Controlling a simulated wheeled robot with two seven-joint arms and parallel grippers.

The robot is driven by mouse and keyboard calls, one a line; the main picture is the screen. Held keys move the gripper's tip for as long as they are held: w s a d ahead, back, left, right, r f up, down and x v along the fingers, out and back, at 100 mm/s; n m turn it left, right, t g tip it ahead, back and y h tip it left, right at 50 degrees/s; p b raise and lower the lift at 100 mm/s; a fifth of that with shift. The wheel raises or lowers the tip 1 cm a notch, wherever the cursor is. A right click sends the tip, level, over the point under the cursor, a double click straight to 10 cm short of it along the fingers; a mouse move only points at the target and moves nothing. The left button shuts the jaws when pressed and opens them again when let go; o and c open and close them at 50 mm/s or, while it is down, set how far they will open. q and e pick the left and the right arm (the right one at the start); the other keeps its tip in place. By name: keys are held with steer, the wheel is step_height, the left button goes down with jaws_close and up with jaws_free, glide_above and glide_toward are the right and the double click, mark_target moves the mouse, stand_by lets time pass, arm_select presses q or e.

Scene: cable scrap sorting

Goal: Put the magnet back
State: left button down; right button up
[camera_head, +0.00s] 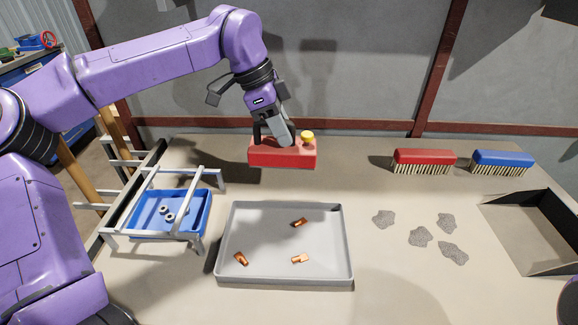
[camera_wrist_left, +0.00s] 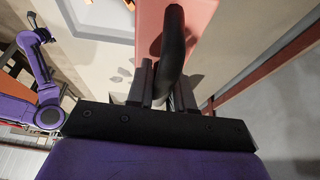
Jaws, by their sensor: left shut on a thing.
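The magnet (camera_head: 265,156) is a red block with a yellow knob on top and a black handle. It is at the back of the table, behind the grey tray, and looks about level. My left gripper (camera_head: 284,138) is above it, shut on its black handle. In the left wrist view the handle (camera_wrist_left: 172,50) stands between the fingers, with the red block (camera_wrist_left: 200,20) beyond. I cannot tell whether the magnet's underside touches the table.
A grey tray (camera_head: 346,250) holds copper pieces. At left, a blue bin (camera_head: 150,228) with metal rings sits under a metal frame (camera_head: 199,182). A red brush (camera_head: 424,157) and a blue brush (camera_head: 503,157) stand back right.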

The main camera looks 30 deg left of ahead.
arm_select(q)
steer(key=w+a+f+p, duration=0.1)
steer(key=w+f, duration=0.3)
steer(key=w+a+f+p, duration=0.2)
steer(key=w+f, duration=0.2)
steer(key=w+a+f+p, duration=0.1)
steer(key=w+a+f, duration=0.1)
steer(key=w+f, duration=0.3)
steer(key=shift+a+p, duration=0.15)
steer(key=shift+p, duration=0.15)
steer(key=c, duration=1)
jaws_free()
steer(key=shift+s, duration=0.1)
steer(key=v, duration=1.2)
steer(key=shift+b, duration=0.4)
